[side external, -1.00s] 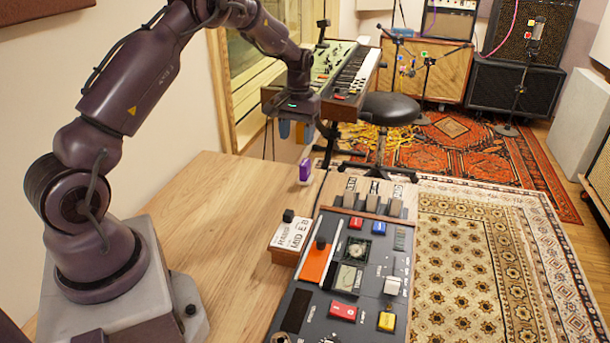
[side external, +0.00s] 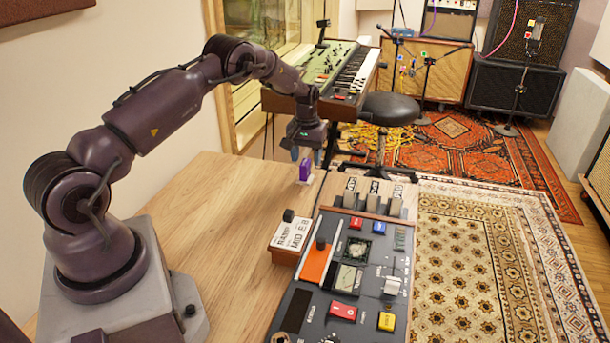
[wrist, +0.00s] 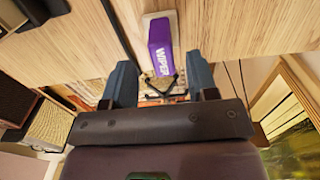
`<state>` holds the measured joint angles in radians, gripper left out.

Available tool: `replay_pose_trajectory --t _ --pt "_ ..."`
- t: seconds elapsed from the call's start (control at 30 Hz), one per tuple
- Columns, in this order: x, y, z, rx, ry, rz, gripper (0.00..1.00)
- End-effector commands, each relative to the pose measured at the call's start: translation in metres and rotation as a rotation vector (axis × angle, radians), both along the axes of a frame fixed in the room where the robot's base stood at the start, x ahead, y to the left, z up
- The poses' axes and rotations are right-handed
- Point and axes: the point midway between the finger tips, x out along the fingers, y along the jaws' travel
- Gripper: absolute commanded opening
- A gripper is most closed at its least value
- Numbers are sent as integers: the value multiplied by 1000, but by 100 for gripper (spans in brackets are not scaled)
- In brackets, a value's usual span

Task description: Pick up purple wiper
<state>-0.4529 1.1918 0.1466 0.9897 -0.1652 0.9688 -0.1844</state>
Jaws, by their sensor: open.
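The purple wiper (side external: 306,169) is a small purple block with a pale base, standing near the far edge of the wooden table. In the wrist view the wiper (wrist: 160,48) shows white lettering reading WIPER, and its lower end lies in line with the gap between my fingers. My gripper (side external: 306,153) is at the wiper in the side view, with the fingers largely hidden there. In the wrist view my gripper (wrist: 160,82) is open, with one blue-grey finger on each side of the wiper's end. I cannot tell whether either finger touches it.
A dark control console (side external: 345,275) with coloured buttons stands right of the wiper. A small labelled box (side external: 292,233) sits at its left side. A keyboard (side external: 335,75) and a black stool (side external: 391,108) are beyond the table. The wooden table (side external: 225,220) is clear at left.

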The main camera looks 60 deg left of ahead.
Motion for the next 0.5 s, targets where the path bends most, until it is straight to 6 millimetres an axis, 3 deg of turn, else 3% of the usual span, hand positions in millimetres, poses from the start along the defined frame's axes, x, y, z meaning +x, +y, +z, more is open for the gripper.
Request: replay_pose_trajectory --t 0.23,0.5 --pt "-4 1 -38 -2 4 0 53" --pt "-3 1 -46 0 0 0 53"
